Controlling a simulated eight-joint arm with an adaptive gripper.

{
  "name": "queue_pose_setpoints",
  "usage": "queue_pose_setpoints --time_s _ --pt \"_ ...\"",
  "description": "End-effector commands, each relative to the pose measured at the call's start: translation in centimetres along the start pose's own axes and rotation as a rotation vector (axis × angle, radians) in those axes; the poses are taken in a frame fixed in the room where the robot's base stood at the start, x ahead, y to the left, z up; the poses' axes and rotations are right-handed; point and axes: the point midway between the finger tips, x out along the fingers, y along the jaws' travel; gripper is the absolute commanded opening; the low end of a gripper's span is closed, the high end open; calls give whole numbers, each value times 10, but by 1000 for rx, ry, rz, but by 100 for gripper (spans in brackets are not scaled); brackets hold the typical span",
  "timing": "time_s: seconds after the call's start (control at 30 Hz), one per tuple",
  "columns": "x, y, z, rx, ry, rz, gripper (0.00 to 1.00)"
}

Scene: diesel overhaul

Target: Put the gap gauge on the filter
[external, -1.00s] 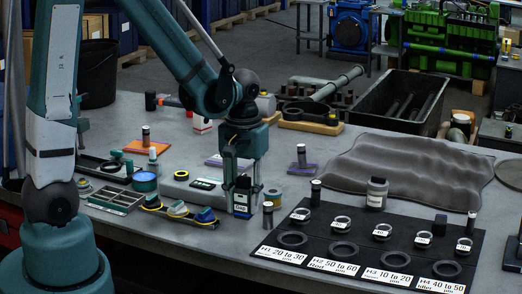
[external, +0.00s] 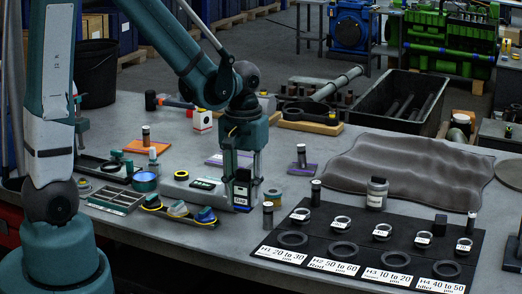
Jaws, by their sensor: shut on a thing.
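My gripper (external: 242,203) points straight down over the middle of the bench, right of a grey box with a dark display. It is shut on a small dark blue piece with a white label (external: 241,196), which looks like the gap gauge; the fingers hide part of it. I cannot tell for sure whether its lower end touches the bench.
A black mat with rings and labels (external: 322,252) fills the front right. A crumpled grey cloth (external: 425,172) and a black bin (external: 400,100) lie behind.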

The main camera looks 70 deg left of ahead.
Motion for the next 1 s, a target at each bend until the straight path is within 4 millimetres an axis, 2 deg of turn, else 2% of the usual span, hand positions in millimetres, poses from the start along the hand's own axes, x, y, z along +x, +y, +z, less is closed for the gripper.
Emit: queue_pose_setpoints --time_s 0.17,0.37,0.57,0.8,1.0 --pt "-2 1 -6 0 0 0 7" --pt "-10 2 -29 2 0 0 7" --pt "-23 4 -72 7 0 1 7" --pt "-40 1 -136 17 0 1 7" --pt "-50 -6 -183 25 0 1 7"
